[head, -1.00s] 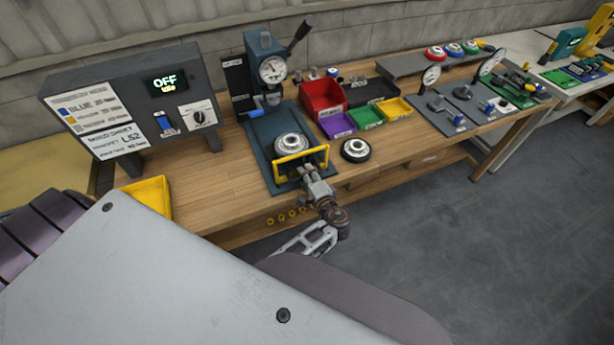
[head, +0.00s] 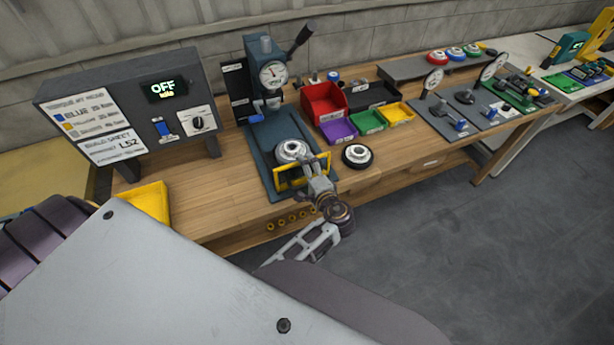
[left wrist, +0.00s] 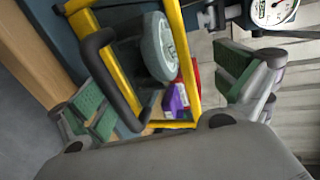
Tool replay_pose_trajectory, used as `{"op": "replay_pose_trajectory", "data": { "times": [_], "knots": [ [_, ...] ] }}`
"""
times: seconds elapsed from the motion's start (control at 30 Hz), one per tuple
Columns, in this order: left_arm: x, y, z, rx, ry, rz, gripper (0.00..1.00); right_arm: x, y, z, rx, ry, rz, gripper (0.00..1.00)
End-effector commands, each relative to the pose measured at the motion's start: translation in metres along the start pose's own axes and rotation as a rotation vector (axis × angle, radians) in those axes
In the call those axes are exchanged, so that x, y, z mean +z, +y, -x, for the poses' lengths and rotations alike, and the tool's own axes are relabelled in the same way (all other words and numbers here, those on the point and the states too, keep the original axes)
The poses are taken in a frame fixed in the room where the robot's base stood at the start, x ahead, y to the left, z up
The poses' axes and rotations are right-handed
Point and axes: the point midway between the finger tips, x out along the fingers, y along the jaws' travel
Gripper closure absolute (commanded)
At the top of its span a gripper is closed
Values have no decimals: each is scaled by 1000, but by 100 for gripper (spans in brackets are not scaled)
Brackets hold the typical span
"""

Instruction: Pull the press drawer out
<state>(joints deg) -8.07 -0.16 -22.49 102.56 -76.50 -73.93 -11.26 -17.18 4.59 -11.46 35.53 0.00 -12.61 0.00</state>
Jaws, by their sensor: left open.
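The press (head: 268,75) stands on the bench with a dark base plate (head: 262,150). A round metal part (head: 292,150) sits low on it, behind a yellow frame (head: 283,185) at its front end. In the left wrist view the yellow frame (left wrist: 184,45) carries a dark looped handle (left wrist: 98,75). My left gripper (head: 318,168) is at the right front of the frame. Its green-padded fingers (left wrist: 168,88) are open, spread either side of the frame and handle, and hold nothing. Whether they touch the handle cannot be told. My right gripper is not seen.
A dark-rimmed round part (head: 357,156) lies right of the frame. Red (head: 323,104), purple (head: 338,130), green (head: 368,121) and yellow (head: 397,113) bins stand behind it. A control box (head: 130,105) reading OFF stands left. Open floor lies before the bench.

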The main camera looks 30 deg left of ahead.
Motion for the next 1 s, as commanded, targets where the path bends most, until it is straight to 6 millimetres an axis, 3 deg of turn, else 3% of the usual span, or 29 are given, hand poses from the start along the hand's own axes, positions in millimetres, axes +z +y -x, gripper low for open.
{"op": "replay_pose_trajectory", "data": {
  "times": [0.03,0.37,0.53,0.57,0.67,0.77,0.9,1.0],
  "knots": [
    [-7,-41,6,-54,8,31,19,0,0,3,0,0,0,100],
    [-7,-53,11,-53,12,30,19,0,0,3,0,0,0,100],
    [-8,-53,11,-54,13,29,19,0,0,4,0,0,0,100],
    [-5,-9,6,5,5,-31,19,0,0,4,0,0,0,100],
    [-5,-9,7,5,4,-30,28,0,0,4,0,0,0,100],
    [-4,-9,8,5,4,-30,31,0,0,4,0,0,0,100],
    [-3,-6,12,8,2,-32,65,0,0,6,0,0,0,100],
    [-2,-4,16,10,1,-34,65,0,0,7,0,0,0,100]
  ]
}}
